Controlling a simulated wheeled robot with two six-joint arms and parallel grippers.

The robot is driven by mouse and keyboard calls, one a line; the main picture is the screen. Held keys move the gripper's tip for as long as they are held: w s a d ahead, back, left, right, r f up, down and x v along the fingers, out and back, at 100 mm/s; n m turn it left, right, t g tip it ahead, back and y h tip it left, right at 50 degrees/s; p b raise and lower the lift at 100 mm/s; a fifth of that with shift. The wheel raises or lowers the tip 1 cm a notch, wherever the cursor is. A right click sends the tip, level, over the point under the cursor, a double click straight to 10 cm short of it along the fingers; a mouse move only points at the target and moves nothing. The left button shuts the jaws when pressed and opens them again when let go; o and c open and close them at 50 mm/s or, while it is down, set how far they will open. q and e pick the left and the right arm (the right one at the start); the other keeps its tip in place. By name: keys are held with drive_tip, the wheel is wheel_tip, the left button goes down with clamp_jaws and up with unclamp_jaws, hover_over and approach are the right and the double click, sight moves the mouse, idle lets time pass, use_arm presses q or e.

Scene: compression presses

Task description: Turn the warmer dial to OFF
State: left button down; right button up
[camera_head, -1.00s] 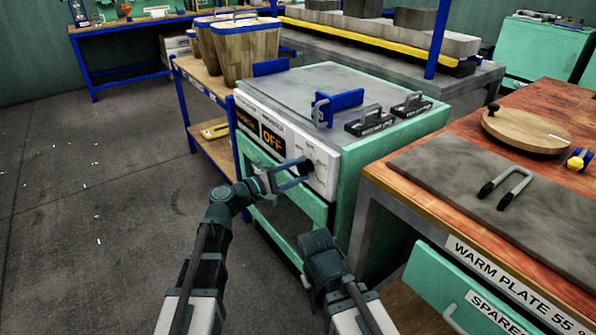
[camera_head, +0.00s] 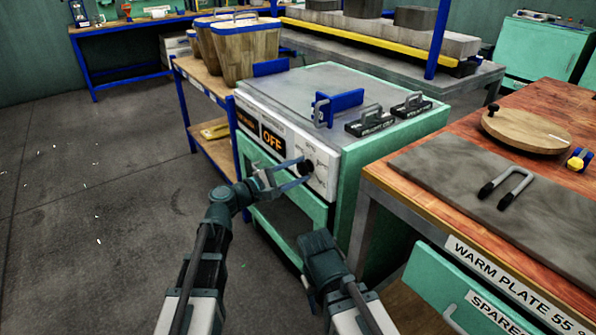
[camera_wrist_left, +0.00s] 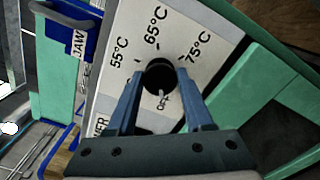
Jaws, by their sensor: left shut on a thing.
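The warmer dial (camera_head: 306,167) is a black round knob on the pale front panel of the green press. It also shows in the left wrist view (camera_wrist_left: 160,75), where its pale mark points down at the OFF label (camera_wrist_left: 162,102). The labels 55°C, 65°C and 75°C curve around its far side. My left gripper (camera_head: 298,170) is at the panel, with its blue-grey fingers on either side of the dial, shut on it.
The press top (camera_head: 300,84) carries a blue bracket (camera_head: 338,104) and black handled blocks (camera_head: 368,123). A wooden bench with a grey warm plate (camera_head: 470,180) stands at the right. Wooden buckets (camera_head: 250,57) stand on a shelf behind left.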

use_arm(q)
drive_tip(key=shift+c, duration=1.5)
unclamp_jaws()
drive_tip(key=shift+a, duration=0.1)
drive_tip(key=v, duration=1.3)
drive_tip(key=shift+s+a, duration=0.25)
drive_tip(key=shift+a, duration=0.05)
drive_tip(key=shift+d+f, duration=0.1)
